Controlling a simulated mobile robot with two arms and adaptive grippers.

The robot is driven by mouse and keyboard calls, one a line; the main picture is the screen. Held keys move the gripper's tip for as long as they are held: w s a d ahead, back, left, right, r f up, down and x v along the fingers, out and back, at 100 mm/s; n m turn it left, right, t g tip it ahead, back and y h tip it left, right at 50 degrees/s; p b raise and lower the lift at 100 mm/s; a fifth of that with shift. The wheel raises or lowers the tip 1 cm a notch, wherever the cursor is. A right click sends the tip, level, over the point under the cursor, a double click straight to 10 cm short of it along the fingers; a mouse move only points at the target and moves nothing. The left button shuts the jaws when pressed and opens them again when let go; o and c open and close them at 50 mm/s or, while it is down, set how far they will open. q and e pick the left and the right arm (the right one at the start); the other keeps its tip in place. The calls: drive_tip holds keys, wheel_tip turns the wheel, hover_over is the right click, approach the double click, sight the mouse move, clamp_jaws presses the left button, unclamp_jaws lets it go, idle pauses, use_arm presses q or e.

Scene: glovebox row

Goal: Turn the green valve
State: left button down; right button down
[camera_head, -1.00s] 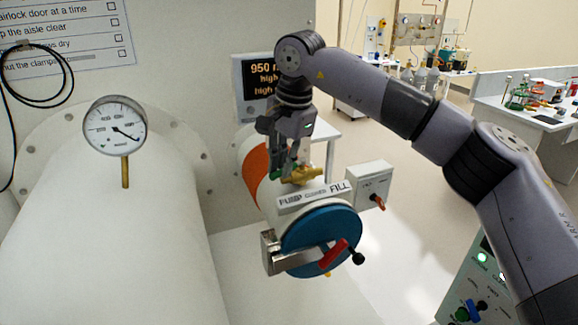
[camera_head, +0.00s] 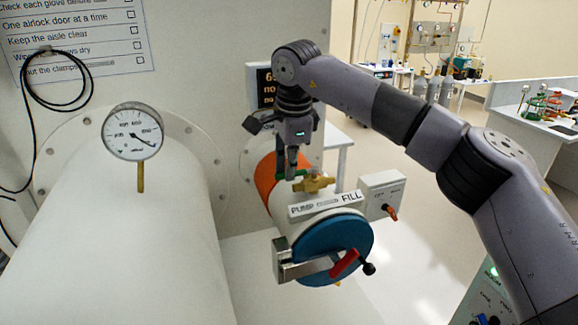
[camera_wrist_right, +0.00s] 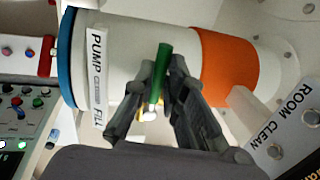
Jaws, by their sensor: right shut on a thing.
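The green valve handle (camera_wrist_right: 164,66) stands between the fingertips of my right gripper (camera_wrist_right: 163,82) in the right wrist view. The gripper is shut on it. In the head view a bit of the green handle (camera_head: 281,176) shows beside the right gripper (camera_head: 291,172), left of the brass valve body (camera_head: 314,184). The valve sits on top of the small white cylinder behind the PUMP/FILL label (camera_head: 326,204). The fingers hide part of the handle. My left gripper is not in view.
The cylinder has an orange band (camera_head: 266,176) and a blue door (camera_head: 336,250) with a red-handled clamp (camera_head: 345,263). A switch box (camera_head: 382,194) stands close on the right. A dial gauge (camera_head: 132,132) tops the large white tube (camera_head: 150,245). A display (camera_head: 264,88) is behind my arm.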

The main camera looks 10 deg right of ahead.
drive_tip(key=c, duration=1.6)
unclamp_jaws()
drive_tip(key=shift+c, duration=0.2)
drive_tip(key=shift+r, duration=0.15)
wheel_tip(320, 180, up, 12)
drive_tip(key=s, duration=0.2)
drive_tip(key=shift+d+f, duration=0.2)
drive_tip(key=shift+f, duration=0.05)
drive_tip(key=shift+s+f, duration=0.1)
